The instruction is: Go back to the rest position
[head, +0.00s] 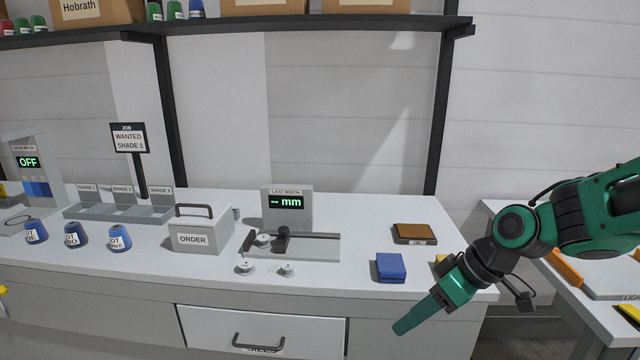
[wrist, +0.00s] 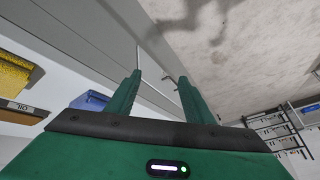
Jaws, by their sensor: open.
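My gripper (head: 410,321) hangs at the front right corner of the bench, pointing down and to the left, in front of the bench edge. In the wrist view my gripper (wrist: 158,84) shows two green fingers spread apart with nothing between them. My arm comes in from the right side of the head view. A blue folded block (head: 390,268) lies on the bench just left of my gripper, apart from it. It also shows at the left in the wrist view (wrist: 90,101).
A brown block (head: 415,233), a width gauge (head: 287,205), an ORDER box (head: 194,236) and several blue spools (head: 76,235) stand on the bench. A drawer (head: 262,331) is in the bench front. A shelf (head: 240,25) runs above. A second table (head: 600,310) stands right.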

